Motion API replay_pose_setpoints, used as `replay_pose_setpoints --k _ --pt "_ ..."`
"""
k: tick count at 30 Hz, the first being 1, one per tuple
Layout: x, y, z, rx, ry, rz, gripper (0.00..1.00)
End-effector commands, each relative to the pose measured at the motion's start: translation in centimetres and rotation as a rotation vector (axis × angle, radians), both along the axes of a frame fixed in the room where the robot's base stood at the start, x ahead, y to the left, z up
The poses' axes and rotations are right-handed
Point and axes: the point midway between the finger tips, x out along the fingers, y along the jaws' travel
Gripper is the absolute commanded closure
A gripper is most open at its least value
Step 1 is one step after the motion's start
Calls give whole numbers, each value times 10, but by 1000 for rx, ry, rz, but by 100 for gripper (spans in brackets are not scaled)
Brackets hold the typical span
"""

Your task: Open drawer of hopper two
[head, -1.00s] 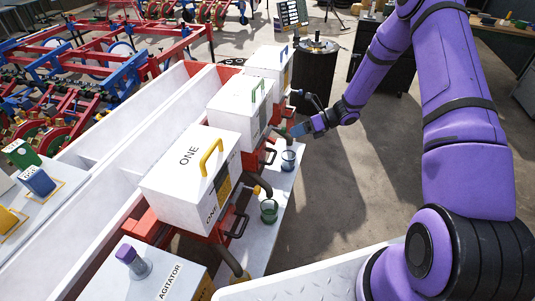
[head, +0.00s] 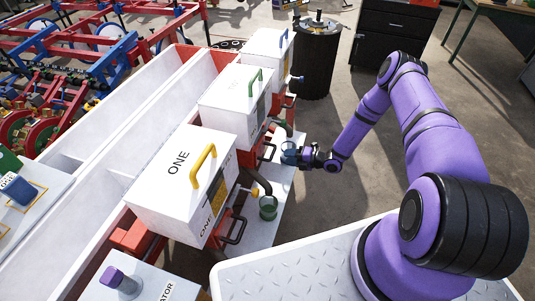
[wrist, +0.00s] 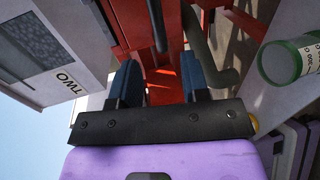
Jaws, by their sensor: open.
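Hopper two (head: 232,100) is the middle white box with a green lid handle. Its "TWO" label side also shows in the wrist view (wrist: 62,82). Below it is a red base, and a dark bar handle (head: 268,152) stands out from its front. In the wrist view the red front (wrist: 163,85) lies beyond my fingers, with a dark bar (wrist: 157,25) above them. My gripper (wrist: 158,75) is open and empty, its blue fingers spread towards the red front. In the head view my gripper (head: 297,155) is just right of the handle. I cannot tell whether it touches anything.
Hopper one (head: 185,180) stands nearer, and a third hopper (head: 266,55) farther back. A green-rimmed cup (wrist: 285,62) is close to my gripper at right in the wrist view. Grey hoses hang between.

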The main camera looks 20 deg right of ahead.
Motion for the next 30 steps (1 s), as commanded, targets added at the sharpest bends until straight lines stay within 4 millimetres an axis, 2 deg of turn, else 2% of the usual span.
replay_pose_setpoints --k 9,16,22,30 --pt "28 45 -11 -2 -3 5 58" --pt "46 71 -18 -1 -2 5 58" --pt "53 80 -20 -2 -3 3 58" --pt "54 81 -20 -1 -2 3 58"
